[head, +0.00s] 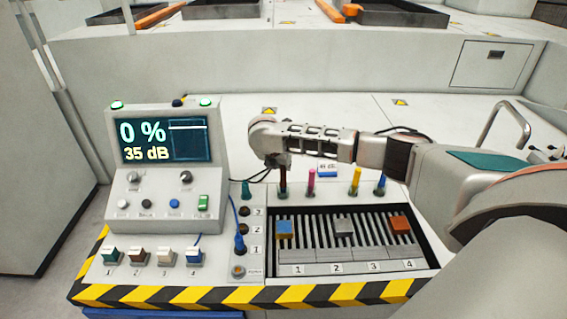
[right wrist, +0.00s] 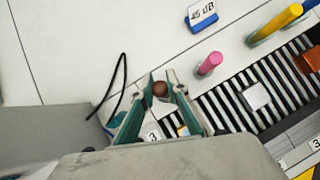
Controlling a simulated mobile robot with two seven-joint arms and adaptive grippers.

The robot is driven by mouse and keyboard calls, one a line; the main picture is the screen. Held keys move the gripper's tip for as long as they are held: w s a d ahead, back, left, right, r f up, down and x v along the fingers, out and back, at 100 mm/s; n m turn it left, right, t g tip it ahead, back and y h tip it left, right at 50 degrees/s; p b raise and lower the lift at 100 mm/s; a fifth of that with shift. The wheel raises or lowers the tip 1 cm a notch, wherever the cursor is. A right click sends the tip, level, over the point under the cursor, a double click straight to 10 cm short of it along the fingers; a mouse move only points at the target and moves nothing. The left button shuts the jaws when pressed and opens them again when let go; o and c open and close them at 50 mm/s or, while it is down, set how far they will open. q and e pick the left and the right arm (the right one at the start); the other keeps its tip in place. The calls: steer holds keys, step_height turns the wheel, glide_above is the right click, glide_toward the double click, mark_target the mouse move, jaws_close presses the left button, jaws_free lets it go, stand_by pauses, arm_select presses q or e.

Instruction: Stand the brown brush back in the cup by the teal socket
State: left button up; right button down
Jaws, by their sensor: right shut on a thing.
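The brown brush (head: 283,184) is upright at the left end of the row of brushes, behind the slotted tray. My right gripper (head: 279,162) reaches down over it from the right and is shut on its upper part. In the right wrist view the round brown brush end (right wrist: 160,90) sits between the fingertips of my right gripper (right wrist: 161,82). The teal socket (head: 246,190) is just left of the brush. The brush's lower end is small, and I cannot tell whether it is inside its cup. My left gripper is not in view.
A pink brush (head: 311,181), a yellow brush (head: 355,180) and a blue brush (head: 380,183) stand to the right. The slotted tray (head: 436,268) with several blocks lies in front. A display console (head: 165,175) stands at left. A black cable (right wrist: 122,75) runs beside my gripper.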

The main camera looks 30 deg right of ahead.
steer(key=c, duration=1.9)
jaws_free()
steer(key=v, duration=1.2)
